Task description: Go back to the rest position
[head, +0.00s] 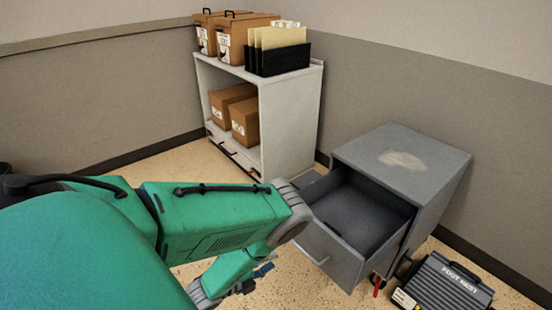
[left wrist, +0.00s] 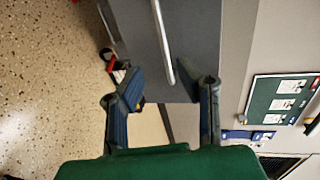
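My left arm comes in from the left in the head view, with its green links bent down. My left gripper (head: 258,277) is low, in front of and to the left of the open drawer, partly hidden by my arm. In the left wrist view the left gripper (left wrist: 160,80) has its two blue-grey fingers apart with nothing held between them. The drawer's pale bar handle (left wrist: 163,42) shows beyond the fingertips and looks apart from them. My right gripper is in neither view.
A grey cabinet (head: 425,160) stands at the right with its empty drawer (head: 355,215) pulled out. A foot rest (head: 447,287) lies beside it. A white shelf (head: 290,120) with cardboard boxes (head: 243,122) and a black file holder (head: 279,59) stands behind. Speckled floor is clear between.

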